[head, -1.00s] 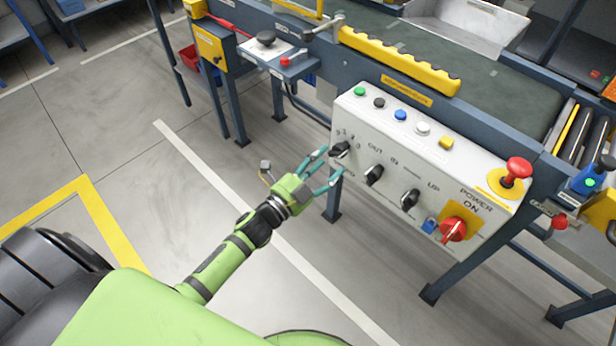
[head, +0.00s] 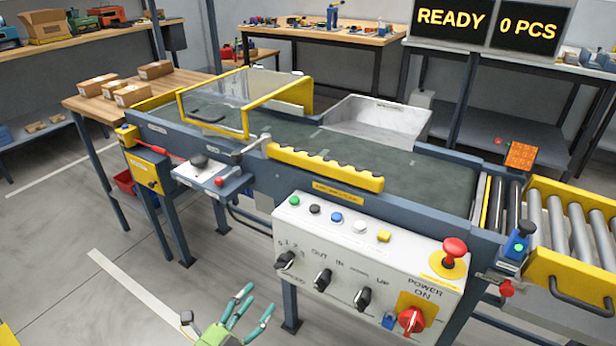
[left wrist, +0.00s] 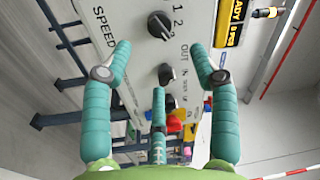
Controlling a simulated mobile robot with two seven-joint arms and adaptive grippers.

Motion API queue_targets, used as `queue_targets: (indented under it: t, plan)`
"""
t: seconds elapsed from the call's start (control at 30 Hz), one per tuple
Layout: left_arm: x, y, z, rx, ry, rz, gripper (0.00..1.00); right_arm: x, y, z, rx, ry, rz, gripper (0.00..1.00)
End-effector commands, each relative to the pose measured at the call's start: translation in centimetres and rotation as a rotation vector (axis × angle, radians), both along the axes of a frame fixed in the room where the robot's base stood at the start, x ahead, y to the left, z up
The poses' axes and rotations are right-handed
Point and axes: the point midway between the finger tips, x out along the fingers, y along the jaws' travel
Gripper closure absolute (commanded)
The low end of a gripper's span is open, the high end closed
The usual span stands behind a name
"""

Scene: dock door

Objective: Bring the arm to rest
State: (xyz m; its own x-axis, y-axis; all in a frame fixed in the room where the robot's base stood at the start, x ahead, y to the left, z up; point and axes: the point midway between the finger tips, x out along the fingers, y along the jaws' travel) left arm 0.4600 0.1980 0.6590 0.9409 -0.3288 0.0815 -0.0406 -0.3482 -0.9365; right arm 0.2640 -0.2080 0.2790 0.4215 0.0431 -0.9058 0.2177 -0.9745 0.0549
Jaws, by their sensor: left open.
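My left gripper (head: 243,312) is at the bottom of the head view, in front of and below the left end of the white control panel (head: 370,262). Its teal fingers are spread open with nothing between them. In the left wrist view the open fingers (left wrist: 160,75) point toward the panel face, with the black speed knob (left wrist: 160,25) beyond them and apart from them. The speed knob also shows in the head view (head: 285,261). Most of my left arm is out of the head view. My right gripper is not in view.
The conveyor (head: 400,170) runs behind the panel, with a yellow notched bar (head: 325,167) along its edge and a clear yellow-framed guard (head: 245,100). A red emergency button (head: 454,250) stands on the panel's right end. Open floor (head: 60,220) lies to the left. A display reads READY, 0 PCS.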

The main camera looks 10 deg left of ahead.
Motion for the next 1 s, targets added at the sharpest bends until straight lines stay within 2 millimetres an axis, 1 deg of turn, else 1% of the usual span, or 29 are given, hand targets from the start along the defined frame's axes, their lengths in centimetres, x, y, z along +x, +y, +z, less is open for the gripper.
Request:
queue_targets:
  t: [0.07, 0.17, 0.27, 0.3, 0.37, 0.4, 0.47, 0.5, 0.57, 0.6, 0.67, 0.7, 0.73, 0.77, 0.8, 1.0]
  plan:
    - [0.0, 0.1, -0.6, -0.012, 0.020, 0.008, 0.40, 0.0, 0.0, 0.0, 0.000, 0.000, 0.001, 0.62]
    - [0.1, 0.7, -3.6, -0.069, 0.112, 0.045, 0.40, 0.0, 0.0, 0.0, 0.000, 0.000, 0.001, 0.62]
    - [-0.4, 1.6, -9.3, -0.181, 0.291, 0.122, 0.40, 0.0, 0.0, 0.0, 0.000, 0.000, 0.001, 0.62]
    - [-0.9, 2.0, -12.2, -0.237, 0.379, 0.163, 0.40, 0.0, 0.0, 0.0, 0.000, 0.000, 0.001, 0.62]
    - [-2.2, 2.4, -16.7, -0.323, 0.517, 0.233, 0.40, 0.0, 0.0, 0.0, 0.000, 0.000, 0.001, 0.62]
    - [-3.4, 2.5, -19.5, -0.379, 0.609, 0.281, 0.40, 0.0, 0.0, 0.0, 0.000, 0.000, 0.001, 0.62]
    - [-5.4, 2.6, -23.6, -0.460, 0.740, 0.359, 0.40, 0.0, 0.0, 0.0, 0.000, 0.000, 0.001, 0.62]
    - [-7.1, 2.5, -26.2, -0.510, 0.830, 0.413, 0.40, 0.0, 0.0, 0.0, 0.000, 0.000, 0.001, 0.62]
    - [-10.0, 2.3, -29.9, -0.581, 0.958, 0.498, 0.40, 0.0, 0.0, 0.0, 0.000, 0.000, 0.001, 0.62]
    - [-12.0, 2.0, -32.1, -0.626, 1.042, 0.559, 0.40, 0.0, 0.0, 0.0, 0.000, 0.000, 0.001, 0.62]
    - [-15.5, 1.5, -35.2, -0.687, 1.167, 0.654, 0.40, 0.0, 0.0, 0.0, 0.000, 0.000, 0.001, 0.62]
    - [-18.0, 1.0, -37.0, -0.725, 1.248, 0.722, 0.40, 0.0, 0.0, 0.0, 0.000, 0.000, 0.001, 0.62]
    - [-19.9, 0.7, -38.2, -0.751, 1.307, 0.774, 0.40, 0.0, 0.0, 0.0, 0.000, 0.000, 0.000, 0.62]
    - [-21.1, 0.9, -36.7, -0.752, 1.332, 0.799, 0.40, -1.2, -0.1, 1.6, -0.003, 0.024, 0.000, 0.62]
    - [-22.6, 1.2, -34.8, -0.735, 1.352, 0.811, 0.40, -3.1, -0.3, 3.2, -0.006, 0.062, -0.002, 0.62]
    - [-30.6, 1.8, -30.6, -0.673, 1.476, 0.893, 0.40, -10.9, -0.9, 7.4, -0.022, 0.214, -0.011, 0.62]
